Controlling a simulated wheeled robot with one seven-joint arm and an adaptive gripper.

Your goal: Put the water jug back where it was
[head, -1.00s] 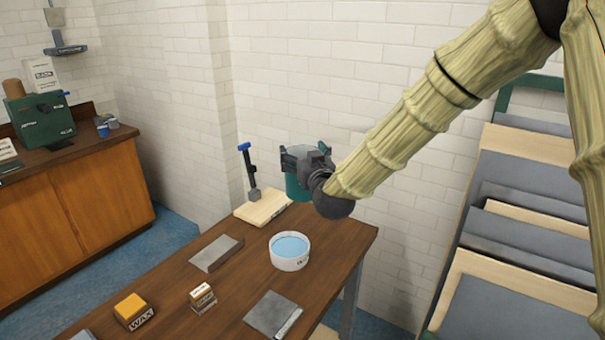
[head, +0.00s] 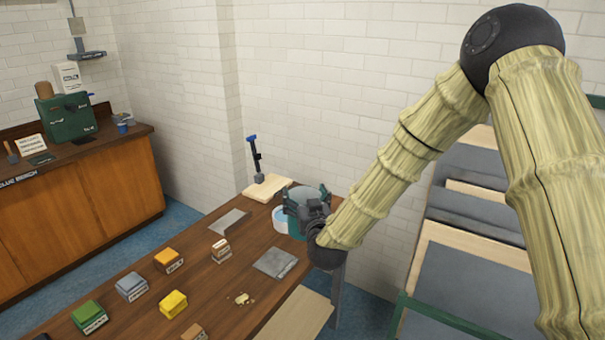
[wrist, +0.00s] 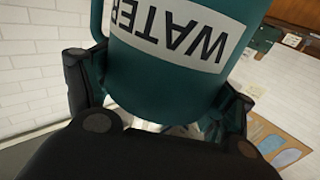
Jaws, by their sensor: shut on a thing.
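The teal water jug shows in the wrist view (wrist: 180,75), its white WATER label upside down there. My gripper (wrist: 160,112) is shut on it, one dark finger at each side. In the head view the jug (head: 294,228) is largely covered by my gripper (head: 306,200) at the table's right edge. The jug overlaps the white bowl of blue water (head: 280,219). Whether the jug's base touches the table is hidden.
The wooden table (head: 208,262) carries several coloured labelled blocks, a grey plate (head: 276,262) and a wooden board with a blue-topped tool (head: 267,188). A sheet rack (head: 460,260) stands right. A cabinet (head: 90,200) is at left.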

